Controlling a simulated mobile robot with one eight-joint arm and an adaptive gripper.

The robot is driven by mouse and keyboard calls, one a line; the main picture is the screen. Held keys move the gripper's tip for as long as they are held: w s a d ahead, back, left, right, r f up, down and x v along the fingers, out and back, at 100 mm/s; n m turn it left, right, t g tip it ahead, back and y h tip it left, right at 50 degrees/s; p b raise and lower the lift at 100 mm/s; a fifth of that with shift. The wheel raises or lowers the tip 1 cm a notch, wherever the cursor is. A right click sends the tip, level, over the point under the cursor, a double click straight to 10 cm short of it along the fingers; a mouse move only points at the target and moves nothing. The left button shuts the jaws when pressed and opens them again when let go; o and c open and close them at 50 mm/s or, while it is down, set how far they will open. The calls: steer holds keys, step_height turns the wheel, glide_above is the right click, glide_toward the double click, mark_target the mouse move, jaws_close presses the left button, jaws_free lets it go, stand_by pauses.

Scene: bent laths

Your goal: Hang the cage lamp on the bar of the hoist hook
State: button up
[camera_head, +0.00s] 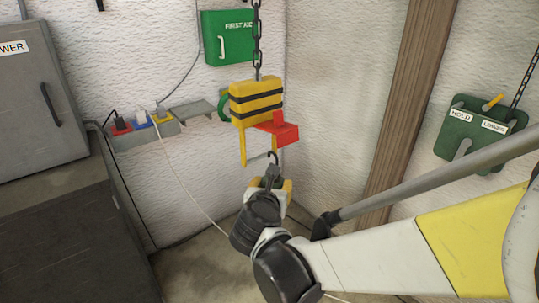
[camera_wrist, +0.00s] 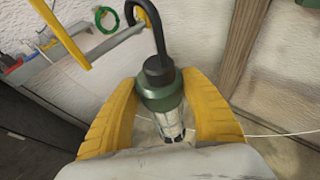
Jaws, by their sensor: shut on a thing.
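The cage lamp (camera_wrist: 163,92) has a dark green body, a pale caged lower part and a black hook (camera_wrist: 160,35) on top. My gripper (camera_wrist: 165,108) is shut on its body, with a yellow finger on each side. In the head view my gripper (camera_head: 271,186) holds the lamp upright below the yellow and black hoist block (camera_head: 256,103). The grey bar (camera_head: 257,158) hangs under the block between two yellow arms. The bar (camera_wrist: 100,48) also shows in the wrist view, its end close to the lamp's hook. I cannot tell whether the hook is over the bar or touching it.
A red piece (camera_head: 280,128) sticks out from the block, which hangs on a chain (camera_head: 257,35). A green first aid box (camera_head: 228,38) and a shelf with plugs (camera_head: 142,132) are on the back wall. A wooden post (camera_head: 408,95) and a green plate (camera_head: 477,135) are at right.

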steer(key=w+a+f+b, duration=0.2)
steer(key=w+a, duration=0.1)
steer(key=w, duration=0.1)
steer(key=shift+w+f+b, duration=0.3)
steer(key=shift+w+f, duration=0.05)
steer(key=shift+f, duration=0.05)
stand_by(0.4)
steer(key=shift+a, duration=0.1)
steer(key=o, duration=1.4)
steer(key=shift+o, duration=0.2)
steer(key=shift+s, duration=0.1)
